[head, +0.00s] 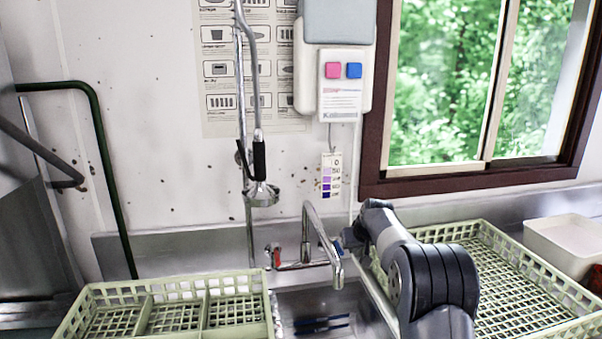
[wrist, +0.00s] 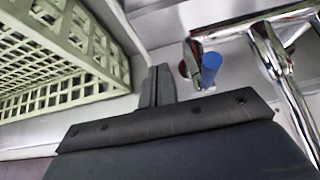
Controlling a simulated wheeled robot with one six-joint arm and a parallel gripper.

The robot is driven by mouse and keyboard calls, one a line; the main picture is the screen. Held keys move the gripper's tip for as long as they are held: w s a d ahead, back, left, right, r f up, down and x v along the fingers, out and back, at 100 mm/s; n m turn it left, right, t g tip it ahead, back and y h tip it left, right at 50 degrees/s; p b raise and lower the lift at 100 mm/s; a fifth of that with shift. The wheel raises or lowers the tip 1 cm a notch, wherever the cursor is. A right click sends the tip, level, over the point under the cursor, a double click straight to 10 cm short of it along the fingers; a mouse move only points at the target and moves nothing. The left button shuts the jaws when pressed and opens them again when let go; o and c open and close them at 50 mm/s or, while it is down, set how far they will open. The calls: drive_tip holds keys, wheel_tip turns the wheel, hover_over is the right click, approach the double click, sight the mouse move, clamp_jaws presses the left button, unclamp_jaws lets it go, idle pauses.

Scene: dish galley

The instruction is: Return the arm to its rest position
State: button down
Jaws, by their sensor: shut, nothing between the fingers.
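My arm reaches from the bottom of the head view toward the back of the sink, and its own links hide my gripper there. In the wrist view my gripper (wrist: 158,88) is shut, its two dark fingers together with nothing between them. The fingers point toward the metal edge beside the sink. The tap (wrist: 268,50) with a blue-marked handle (wrist: 210,68) is just right of the fingers. I cannot tell the exact gap between them.
A large green rack (head: 500,285) stands close on the right of my arm. A divided green rack (head: 170,290) is left of the sink (head: 325,310). The tap (head: 310,240) and hanging spray hose (head: 259,150) rise behind the sink. A white tub (head: 565,240) is far right.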

wheel_tip(320, 180, up, 10)
drive_tip(key=d+p, duration=0.1)
drive_tip(key=p, duration=0.5)
drive_tip(key=shift+w+d+t, duration=0.15)
drive_tip(key=shift+w+t, duration=0.1)
drive_tip(key=shift+t, duration=0.15)
